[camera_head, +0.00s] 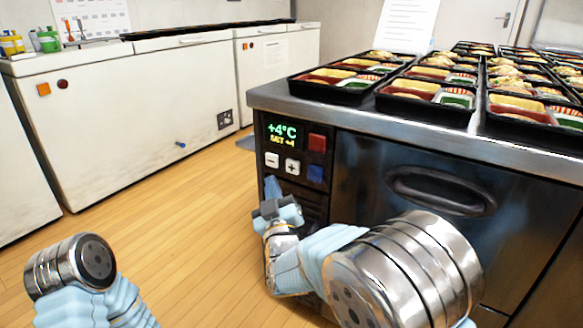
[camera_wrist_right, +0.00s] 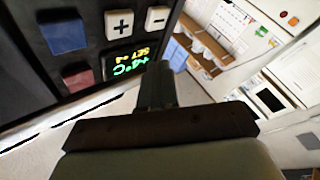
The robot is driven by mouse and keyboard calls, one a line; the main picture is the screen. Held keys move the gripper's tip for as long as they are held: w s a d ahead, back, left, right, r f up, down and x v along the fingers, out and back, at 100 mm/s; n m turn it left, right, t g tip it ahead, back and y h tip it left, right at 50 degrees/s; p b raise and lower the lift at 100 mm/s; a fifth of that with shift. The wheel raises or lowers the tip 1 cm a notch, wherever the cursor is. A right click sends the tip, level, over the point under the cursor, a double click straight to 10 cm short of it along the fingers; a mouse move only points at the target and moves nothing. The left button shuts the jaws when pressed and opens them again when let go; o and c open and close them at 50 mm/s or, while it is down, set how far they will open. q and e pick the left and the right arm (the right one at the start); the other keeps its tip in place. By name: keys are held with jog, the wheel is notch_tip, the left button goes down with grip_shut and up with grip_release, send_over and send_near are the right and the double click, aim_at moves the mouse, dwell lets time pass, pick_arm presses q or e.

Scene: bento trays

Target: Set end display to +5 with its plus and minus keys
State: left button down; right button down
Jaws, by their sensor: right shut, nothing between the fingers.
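The end display (camera_head: 282,134) on the counter's front panel reads +4°C with SET +4 below it. It also shows upside down in the right wrist view (camera_wrist_right: 126,65). The white minus key (camera_head: 272,160) and white plus key (camera_head: 292,167) sit below the display; in the right wrist view the plus key (camera_wrist_right: 120,24) and minus key (camera_wrist_right: 158,19) are clear. My right gripper (camera_head: 272,187) is shut and empty, just below the keys in the head view. Its closed fingertips (camera_wrist_right: 157,80) appear apart from the keys. My left gripper is out of view; only part of that arm shows.
A red button (camera_head: 317,143) and a blue button (camera_head: 316,173) sit right of the display and keys. The steel counter (camera_head: 400,118) carries several bento trays (camera_head: 335,92). A drawer handle (camera_head: 440,190) is to the right. Open wooden floor (camera_head: 180,210) lies left, before white freezers (camera_head: 130,110).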

aim_at(286, 163)
jog(key=shift+w+d+b, duration=0.15)
jog(key=shift+w+d, duration=0.6)
jog(key=shift+w, duration=0.3)
jog(key=shift+w+d+b, duration=0.15)
jog(key=shift+w+d, duration=0.6)
jog(key=shift+w, duration=0.25)
dwell(0.5)
jog(key=shift+w+d+b, duration=0.25)
jog(key=shift+w+b, duration=0.05)
jog(key=shift+b, duration=0.05)
jog(key=shift+w+d, duration=0.25)
jog(key=shift+w, duration=0.15)
dwell(0.6)
jog(key=shift+s+a+b, duration=0.1)
jog(key=shift+s+b, duration=0.05)
jog(key=shift+b, duration=0.15)
jog(key=shift+s+a, duration=0.4)
jog(key=shift+s, duration=0.15)
